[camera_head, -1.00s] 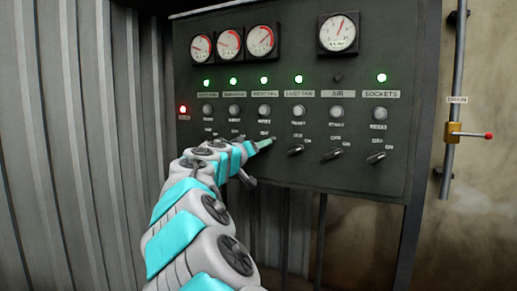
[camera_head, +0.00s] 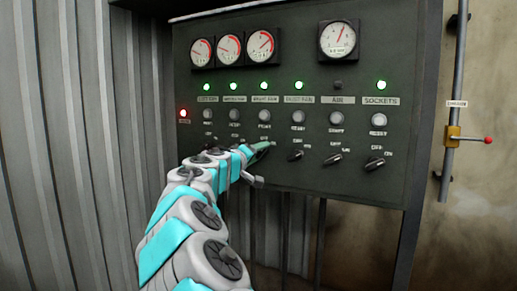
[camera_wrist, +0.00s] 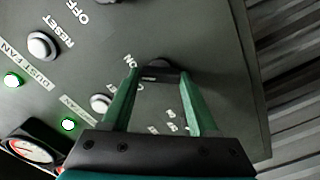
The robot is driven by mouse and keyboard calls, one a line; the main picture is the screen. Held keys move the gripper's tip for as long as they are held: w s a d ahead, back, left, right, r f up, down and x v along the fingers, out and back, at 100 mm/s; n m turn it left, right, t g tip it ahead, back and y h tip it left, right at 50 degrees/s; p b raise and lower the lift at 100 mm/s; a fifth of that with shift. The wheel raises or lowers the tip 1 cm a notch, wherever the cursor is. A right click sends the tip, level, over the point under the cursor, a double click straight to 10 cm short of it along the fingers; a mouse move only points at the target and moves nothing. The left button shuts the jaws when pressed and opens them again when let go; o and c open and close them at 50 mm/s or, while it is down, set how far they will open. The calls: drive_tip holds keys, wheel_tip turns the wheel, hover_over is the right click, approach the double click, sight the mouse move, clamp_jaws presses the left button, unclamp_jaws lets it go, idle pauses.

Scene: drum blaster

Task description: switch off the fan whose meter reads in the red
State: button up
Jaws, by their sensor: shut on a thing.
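Three small round meters sit at the panel's upper left: the left one (camera_head: 202,51), the middle one (camera_head: 230,50) and the right one (camera_head: 263,46). The right one's needle points to the upper right along the red arc; the other two point to the upper left. My gripper (camera_head: 265,147) is at the right-fan column, below its button (camera_head: 264,116) and lit green lamp (camera_head: 264,86). In the wrist view my gripper (camera_wrist: 160,74) has its green fingers on either side of a dark rotary switch (camera_wrist: 158,66), shut on it. The head view hides this switch behind my gripper.
Neighbouring rotary switches for the dust fan (camera_head: 296,155), air (camera_head: 334,158) and sockets (camera_head: 375,163) stick out to the right. A larger meter (camera_head: 339,39) sits above them. A red-tipped lever (camera_head: 487,140) is on the right wall. Corrugated metal (camera_head: 75,150) lies at left.

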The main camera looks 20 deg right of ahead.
drive_tip(key=shift+n+p, duration=2.8)
drive_tip(key=shift+n, duration=0.8)
drive_tip(key=shift+f, duration=0.15)
drive_tip(key=o, duration=1.4)
drive_tip(key=shift+a, duration=0.1)
drive_tip(key=v, duration=0.7)
drive_tip(key=shift+s+a, duration=0.2)
drive_tip(key=shift+a, duration=0.1)
